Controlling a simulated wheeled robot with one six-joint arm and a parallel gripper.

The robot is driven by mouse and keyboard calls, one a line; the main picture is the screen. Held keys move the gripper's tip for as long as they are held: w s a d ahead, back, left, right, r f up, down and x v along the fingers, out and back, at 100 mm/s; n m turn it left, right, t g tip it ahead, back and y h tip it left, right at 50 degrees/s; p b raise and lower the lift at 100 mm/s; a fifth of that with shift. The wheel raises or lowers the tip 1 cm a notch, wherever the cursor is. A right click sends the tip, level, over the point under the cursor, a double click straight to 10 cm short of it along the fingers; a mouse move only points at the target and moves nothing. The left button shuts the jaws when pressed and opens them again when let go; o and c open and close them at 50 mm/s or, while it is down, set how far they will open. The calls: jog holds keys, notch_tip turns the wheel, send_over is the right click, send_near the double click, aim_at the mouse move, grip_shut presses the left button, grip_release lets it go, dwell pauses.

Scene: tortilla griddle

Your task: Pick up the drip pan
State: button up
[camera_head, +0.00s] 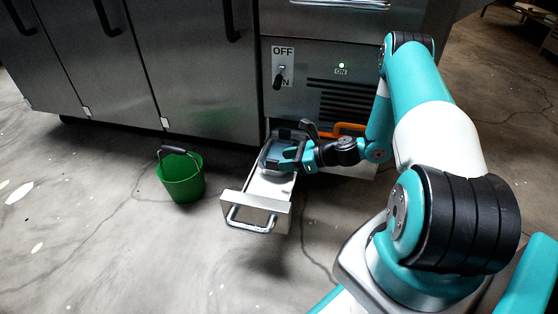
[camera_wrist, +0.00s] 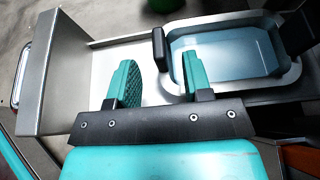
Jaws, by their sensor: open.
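The drip pan (camera_wrist: 225,62) is a rounded metal tray with bluish content and dark upright grips at its ends. It sits in the pulled-out drawer (camera_wrist: 100,55), and it also shows in the head view (camera_head: 272,166), partly hidden by my gripper (camera_head: 292,156). In the wrist view my gripper (camera_wrist: 158,80) is open with two teal fingers. The left finger is over the bare drawer floor, the right one overlaps the pan's rim. The pan's left black grip (camera_wrist: 159,48) appears between the fingers; I cannot tell whether they touch it. Nothing is held.
The drawer's front plate with its metal handle (camera_head: 250,221) sticks out over the floor. A green bucket (camera_head: 181,177) stands to its left. Steel cabinets (camera_head: 190,70) rise behind, with an ON/OFF switch (camera_head: 280,77). An orange bar (camera_head: 349,129) is right of the drawer. The front-left floor is clear.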

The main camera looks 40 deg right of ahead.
aim_at(272, 160)
jog(key=b+x, duration=0.3)
jog(key=x, duration=0.1)
jog(key=shift+w+a+f+b, duration=0.15)
jog(key=shift+b, duration=0.25)
jog(key=shift+w+a, duration=0.2)
jog(key=shift+w, duration=0.15)
grip_shut()
